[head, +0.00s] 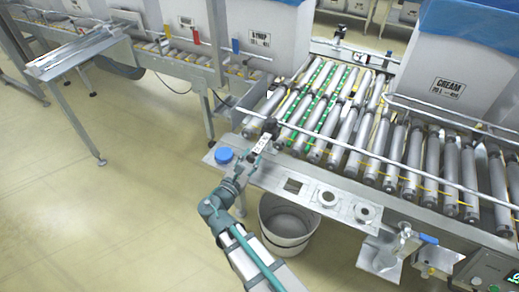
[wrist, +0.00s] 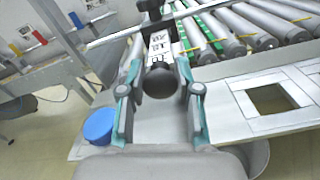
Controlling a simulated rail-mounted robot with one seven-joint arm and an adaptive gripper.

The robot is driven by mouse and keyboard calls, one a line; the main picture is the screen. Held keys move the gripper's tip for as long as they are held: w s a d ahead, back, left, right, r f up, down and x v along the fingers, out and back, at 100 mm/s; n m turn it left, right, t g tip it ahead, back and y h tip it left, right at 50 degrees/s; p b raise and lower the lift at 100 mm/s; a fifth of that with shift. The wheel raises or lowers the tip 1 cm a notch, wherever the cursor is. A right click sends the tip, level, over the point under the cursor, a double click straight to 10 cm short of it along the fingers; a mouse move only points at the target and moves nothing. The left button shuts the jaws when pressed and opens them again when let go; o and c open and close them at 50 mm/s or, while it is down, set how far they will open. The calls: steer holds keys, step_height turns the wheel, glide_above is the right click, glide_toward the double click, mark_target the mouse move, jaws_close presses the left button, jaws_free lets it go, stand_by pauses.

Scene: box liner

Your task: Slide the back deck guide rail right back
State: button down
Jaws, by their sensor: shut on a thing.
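My gripper (head: 249,163) is at the near left corner of the roller deck. In the wrist view my gripper (wrist: 160,92) has its two fingers closed around a dark round-ended handle (wrist: 160,82). A white block with printed marks (wrist: 159,45) sits just beyond the handle, below a dark clamp (wrist: 152,10). The block (head: 261,143) and clamp (head: 269,126) also show in the head view. A thin metal guide rail (head: 340,144) runs from near the clamp rightward above the rollers (head: 400,150). The join between handle and rail is partly hidden.
A blue cap (head: 224,155) stands on the metal ledge (head: 300,183) beside my gripper. A white bucket (head: 287,222) is below the ledge. A CREAM-labelled box (head: 452,65) stands behind the rollers. Open floor (head: 100,220) lies to the left.

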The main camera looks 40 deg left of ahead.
steer(key=shift+s+d+f, duration=0.1)
steer(key=shift+s+d, duration=0.1)
steer(key=shift+s, duration=0.65)
steer(key=c, duration=1.2)
jaws_free()
steer(key=o, duration=0.3)
steer(key=shift+s, duration=0.2)
steer(key=shift+o, duration=0.6)
steer(key=shift+w+a, duration=0.1)
steer(key=s+d, duration=0.2)
steer(key=s, duration=1)
